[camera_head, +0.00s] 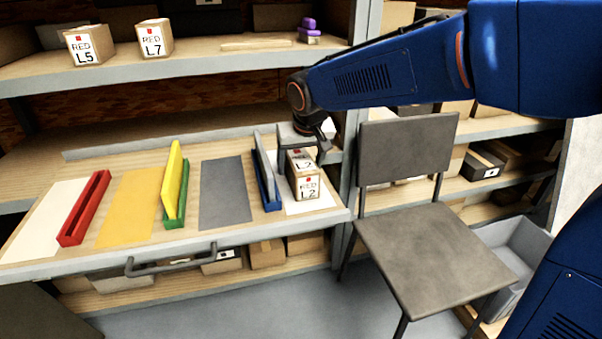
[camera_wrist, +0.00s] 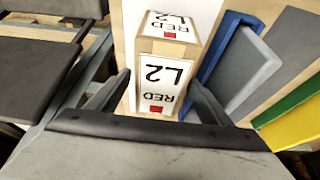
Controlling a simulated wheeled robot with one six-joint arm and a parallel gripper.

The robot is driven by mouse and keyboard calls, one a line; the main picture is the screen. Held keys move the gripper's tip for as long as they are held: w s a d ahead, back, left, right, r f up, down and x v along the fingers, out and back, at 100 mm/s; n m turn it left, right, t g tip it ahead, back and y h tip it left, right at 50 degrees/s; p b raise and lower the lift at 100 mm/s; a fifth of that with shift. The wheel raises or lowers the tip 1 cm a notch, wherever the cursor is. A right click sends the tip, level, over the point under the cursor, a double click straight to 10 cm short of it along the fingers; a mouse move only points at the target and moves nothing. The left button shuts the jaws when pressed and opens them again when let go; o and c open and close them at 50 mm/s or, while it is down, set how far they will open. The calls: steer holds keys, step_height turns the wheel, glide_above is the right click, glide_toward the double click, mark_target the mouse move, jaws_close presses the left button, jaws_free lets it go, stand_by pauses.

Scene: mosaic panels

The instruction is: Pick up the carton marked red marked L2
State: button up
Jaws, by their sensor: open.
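The carton marked RED L2 (camera_head: 304,183) is a small brown box with white labels and a red square. It stands on a white mat at the right end of the pull-out shelf. In the wrist view the carton (camera_wrist: 165,65) lies ahead between the two fingers. My gripper (camera_head: 303,158) is above and around the carton's far part in the head view. In the wrist view my gripper (camera_wrist: 158,92) is open, with one finger on each side of the carton. Gaps show beside the carton; I cannot tell whether either finger touches it.
A blue holder with a grey panel (camera_head: 266,174) stands close left of the carton. Further left are a green holder with a yellow panel (camera_head: 174,185) and a red holder (camera_head: 84,208). Cartons L5 (camera_head: 89,45) and L7 (camera_head: 154,38) sit on the upper shelf. A chair (camera_head: 430,250) stands right.

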steer(key=x, duration=0.2)
steer(key=shift+w+f, duration=0.15)
steer(key=shift+f, duration=0.15)
steer(key=shift+f, duration=0.2)
stand_by(0.4)
steer(key=c, duration=1.8)
